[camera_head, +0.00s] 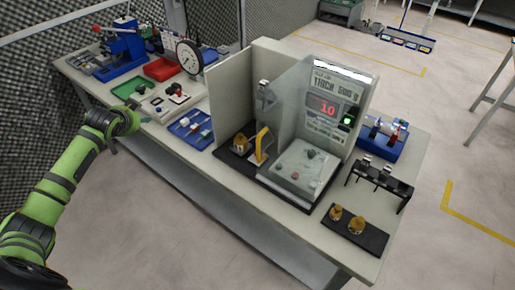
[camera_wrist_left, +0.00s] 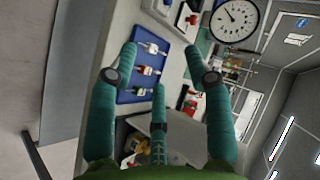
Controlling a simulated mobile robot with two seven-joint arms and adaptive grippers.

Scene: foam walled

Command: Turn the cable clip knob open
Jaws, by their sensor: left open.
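My left gripper (camera_head: 133,110) is at the table's left front edge, in front of the white blocks. In the left wrist view its teal fingers (camera_wrist_left: 165,68) are spread apart with nothing between them. A blue tray (camera_head: 186,137) with several small white, green and red pieces lies to the right of it. This tray (camera_wrist_left: 128,96) also shows between and beyond the fingers in the wrist view. A small block with a red and black knob (camera_head: 178,95) stands behind the tray. I cannot tell for certain which piece is the cable clip knob. The right gripper is out of view.
A dial gauge (camera_head: 189,58), a red bin (camera_head: 162,69) and a green mat (camera_head: 131,87) stand farther back. A white panel (camera_head: 224,95) beside the scale rises right of the tray. A blue device (camera_head: 381,143) stands at the far right.

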